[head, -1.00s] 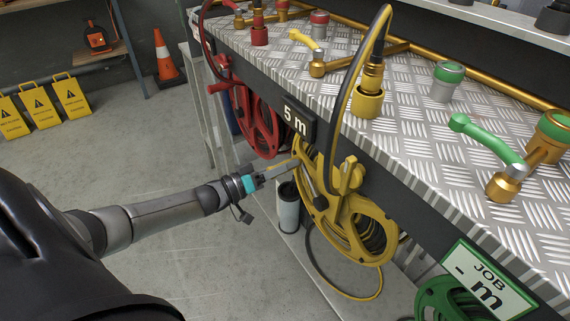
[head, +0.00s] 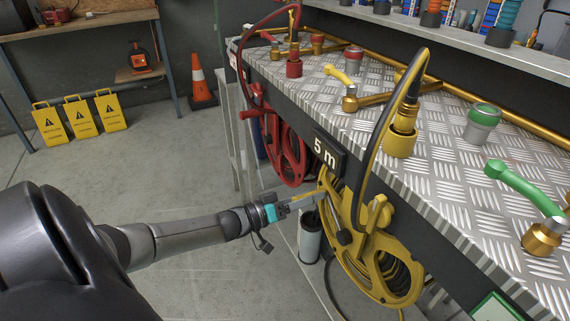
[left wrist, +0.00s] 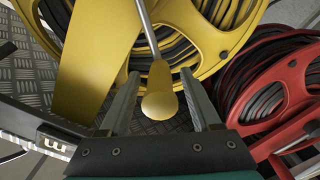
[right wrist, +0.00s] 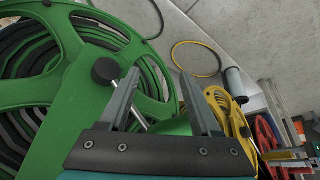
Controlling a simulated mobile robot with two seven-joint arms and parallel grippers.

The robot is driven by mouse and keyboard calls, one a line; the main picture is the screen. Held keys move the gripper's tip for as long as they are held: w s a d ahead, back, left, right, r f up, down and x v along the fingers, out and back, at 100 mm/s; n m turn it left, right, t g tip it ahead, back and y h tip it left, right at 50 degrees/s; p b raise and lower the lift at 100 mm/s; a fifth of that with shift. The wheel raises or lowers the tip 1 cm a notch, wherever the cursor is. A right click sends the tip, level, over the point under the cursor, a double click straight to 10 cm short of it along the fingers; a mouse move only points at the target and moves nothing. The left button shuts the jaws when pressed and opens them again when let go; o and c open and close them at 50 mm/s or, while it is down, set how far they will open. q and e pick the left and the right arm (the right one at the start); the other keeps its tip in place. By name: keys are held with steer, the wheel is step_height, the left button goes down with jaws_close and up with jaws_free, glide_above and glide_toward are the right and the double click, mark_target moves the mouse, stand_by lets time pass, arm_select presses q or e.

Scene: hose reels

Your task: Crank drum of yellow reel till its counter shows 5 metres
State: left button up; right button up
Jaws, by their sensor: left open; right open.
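The yellow reel (head: 402,277) hangs under the front edge of the bench with dark hose wound on its drum. A dark plate (head: 328,153) above it reads "5 m". My left gripper (head: 296,201) is beside the reel's left side. In the left wrist view, its open fingers (left wrist: 160,76) stand on either side of the yellow crank knob (left wrist: 160,95), with gaps showing. My right gripper (right wrist: 160,85) shows only in the right wrist view, open, with a green knob (right wrist: 175,127) between its fingers, close to the green reel (right wrist: 70,105).
The red reel (head: 292,158) hangs left of the yellow one. The metal-topped bench (head: 440,150) carries valves and couplings. A grey cylinder (head: 310,238) stands beside the yellow reel. Yellow caution signs (head: 79,119) and an orange cone (head: 201,82) stand at the back left. The floor between is clear.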

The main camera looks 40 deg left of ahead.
arm_select(q)
steer(key=p+v, duration=0.4)
steer(key=v, duration=1)
steer(key=shift+s+p, duration=0.3)
steer(key=shift+s, duration=0.1)
arm_select(e)
step_height(320, 180, down, 10)
steer(key=s+g, duration=0.1)
steer(key=shift+s+d+g, duration=0.2)
steer(key=shift+s+g, duration=0.05)
steer(key=shift+g, duration=0.15)
arm_select(q)
steer(key=shift+a, duration=0.15)
